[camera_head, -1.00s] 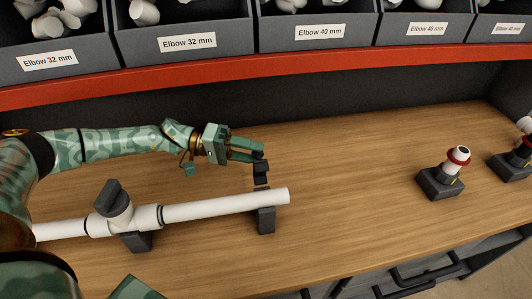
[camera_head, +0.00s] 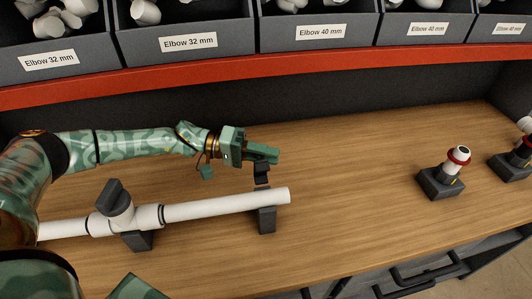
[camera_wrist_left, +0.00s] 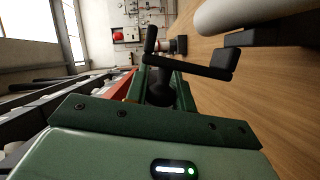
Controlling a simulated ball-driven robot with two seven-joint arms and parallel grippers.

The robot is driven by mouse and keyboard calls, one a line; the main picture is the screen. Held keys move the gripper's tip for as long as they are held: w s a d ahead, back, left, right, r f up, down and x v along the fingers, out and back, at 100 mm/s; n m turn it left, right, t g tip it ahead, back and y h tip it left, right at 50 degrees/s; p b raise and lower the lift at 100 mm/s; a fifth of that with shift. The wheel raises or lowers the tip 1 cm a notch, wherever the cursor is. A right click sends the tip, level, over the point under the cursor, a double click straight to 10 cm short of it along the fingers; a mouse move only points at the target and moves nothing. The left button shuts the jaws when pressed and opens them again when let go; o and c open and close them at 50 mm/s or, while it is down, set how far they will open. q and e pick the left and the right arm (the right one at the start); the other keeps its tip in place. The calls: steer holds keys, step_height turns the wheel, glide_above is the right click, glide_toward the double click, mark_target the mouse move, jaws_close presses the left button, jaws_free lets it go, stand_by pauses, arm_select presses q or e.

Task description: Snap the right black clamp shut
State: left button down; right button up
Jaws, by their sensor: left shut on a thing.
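The right black clamp (camera_head: 266,218) stands on the bench around the right end of the white pipe (camera_head: 225,206). Its hinged arm (camera_head: 261,174) is raised behind the pipe, open. My left gripper (camera_head: 264,155) is shut on the top end of that arm, just behind and above the pipe. In the left wrist view the bent black clamp arm (camera_wrist_left: 195,61) crosses in front of my left gripper (camera_wrist_left: 162,85), and the pipe (camera_wrist_left: 245,12) shows at upper right. The fingers hide the gripped end. My right gripper is out of view.
Labelled elbow bins (camera_head: 318,32) stand above the red shelf edge (camera_head: 300,61). A black block with a red-ringed fitting (camera_head: 440,183) is right; bench between is clear.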

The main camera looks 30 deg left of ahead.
mark_target(274, 200)
arm_select(q)
steer(key=s+d+m+y+p, duration=0.1)
steer(key=m+p, duration=0.1)
steer(key=p, duration=0.4)
steer(key=s+d+m+t+y+p, duration=0.1)
steer(key=s+m+p, duration=0.1)
steer(key=p, duration=0.3)
steer(key=s+d+m+t+y+p, duration=0.1)
steer(key=s+m+p, duration=0.1)
steer(key=p, duration=0.4)
steer(key=shift+d+r+m+y+p, duration=0.25)
steer(key=shift+d+m+y+p, duration=0.15)
steer(key=shift+m, duration=0.3)
steer(key=shift+s+d+f+m+t+y+p, duration=0.4)
steer(key=shift+s+f+m+p, duration=0.15)
steer(key=shift+m+p, duration=0.25)
steer(key=shift+s+d+f+m+t+y+p, duration=0.15)
steer(key=shift+s+f+m+t+y+p, duration=0.1)
steer(key=shift+f+m, duration=0.15)
steer(key=shift+s+d+f+m+t+y+p, duration=0.2)
steer(key=shift+f+m+t, duration=0.1)
steer(key=shift+m, duration=0.2)
steer(key=c, duration=1.2)
jaws_free()
